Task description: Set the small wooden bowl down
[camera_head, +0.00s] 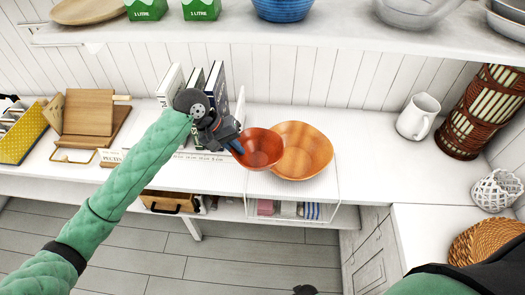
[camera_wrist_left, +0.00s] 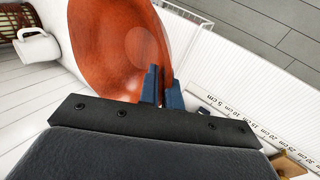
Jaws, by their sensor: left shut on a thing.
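The small wooden bowl (camera_head: 262,149) is reddish brown, held at its left rim by my left gripper (camera_head: 237,146). It overlaps the left part of a larger, lighter orange wooden bowl (camera_head: 308,150) on the white counter. I cannot tell whether the two bowls touch. In the left wrist view the small bowl (camera_wrist_left: 115,45) looks tilted, with its rim between the blue fingertips (camera_wrist_left: 160,88); the larger bowl cannot be made out there. At the bottom edge of the head view a small dark piece (camera_head: 305,290) may be my right gripper; its fingers are not visible.
A white pitcher (camera_head: 418,116) and a woven lantern (camera_head: 483,112) stand at right. A shelf (camera_head: 330,38) hangs above. Counter right of the bowls is clear.

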